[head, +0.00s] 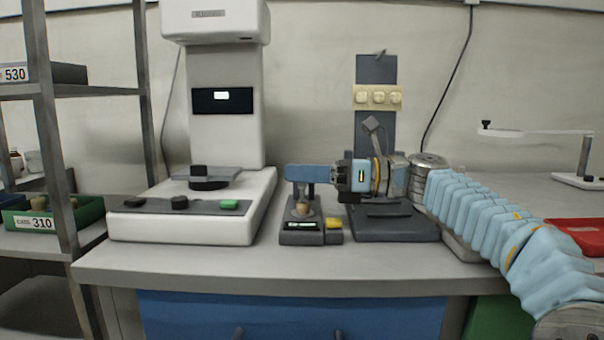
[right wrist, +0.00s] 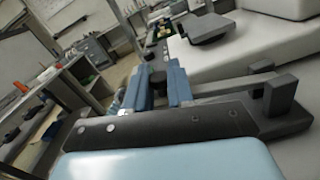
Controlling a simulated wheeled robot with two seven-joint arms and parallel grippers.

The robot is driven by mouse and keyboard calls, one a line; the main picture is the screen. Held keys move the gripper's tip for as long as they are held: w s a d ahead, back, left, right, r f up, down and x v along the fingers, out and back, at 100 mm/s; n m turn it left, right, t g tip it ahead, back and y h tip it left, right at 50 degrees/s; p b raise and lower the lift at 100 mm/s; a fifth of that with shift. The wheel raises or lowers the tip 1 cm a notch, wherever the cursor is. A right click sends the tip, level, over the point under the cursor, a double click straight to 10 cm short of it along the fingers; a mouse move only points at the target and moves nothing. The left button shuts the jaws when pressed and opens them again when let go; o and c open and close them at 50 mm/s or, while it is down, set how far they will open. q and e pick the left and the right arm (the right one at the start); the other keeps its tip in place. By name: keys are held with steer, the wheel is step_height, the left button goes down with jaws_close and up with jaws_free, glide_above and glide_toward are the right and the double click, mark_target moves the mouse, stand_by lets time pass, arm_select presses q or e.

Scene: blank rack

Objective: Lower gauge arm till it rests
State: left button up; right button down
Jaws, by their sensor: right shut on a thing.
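A small bench gauge (head: 302,233) with a dark base, a lit display and a yellow button stands near the bench's front edge. A small brownish piece (head: 303,209) sits on it under the gripper. My right gripper (head: 300,173) reaches in from the right, above the gauge. In the right wrist view its blue fingers (right wrist: 156,88) are closed around a small black knob (right wrist: 157,78), which looks like the gauge arm's handle. The fingers hide most of the gauge arm in the head view, so I cannot tell whether it touches the piece. My left gripper is out of view.
A large white measuring machine (head: 150,226) stands just left of the gauge. A dark stand (head: 395,226) is close on the right, beneath my wrist. A red tray (head: 580,235) lies at the far right. A shelf rack with a green bin (head: 87,212) is at left.

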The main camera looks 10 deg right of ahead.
steer(key=shift+s+a+f+g, duration=0.1)
steer(key=shift+a+f+g, duration=0.05)
steer(key=shift+f, duration=0.45)
steer(key=shift+a+f+g, duration=0.1)
steer(key=shift+f+g, duration=0.05)
steer(key=shift+f, duration=0.4)
steer(key=c, duration=1)
jaws_free()
steer(key=shift+s+d+r, duration=0.1)
steer(key=shift+s, duration=0.1)
steer(key=shift+c, duration=0.2)
steer(key=shift+s+r, duration=0.1)
steer(key=shift+r, duration=0.55)
steer(key=shift+d, duration=0.15)
steer(key=shift+v, duration=2.4)
steer(key=shift+r+p+v, duration=0.15)
steer(key=shift+p+v, duration=0.1)
steer(key=shift+v, duration=1.55)
steer(key=shift+r+p+v, duration=0.2)
steer(key=shift+p+v, duration=0.05)
steer(key=shift+v, duration=1.55)
steer(key=shift+r+p+v, duration=0.15)
steer(key=shift+p+v, duration=0.1)
steer(key=shift+v, duration=1.55)
steer(key=shift+d, duration=0.1)
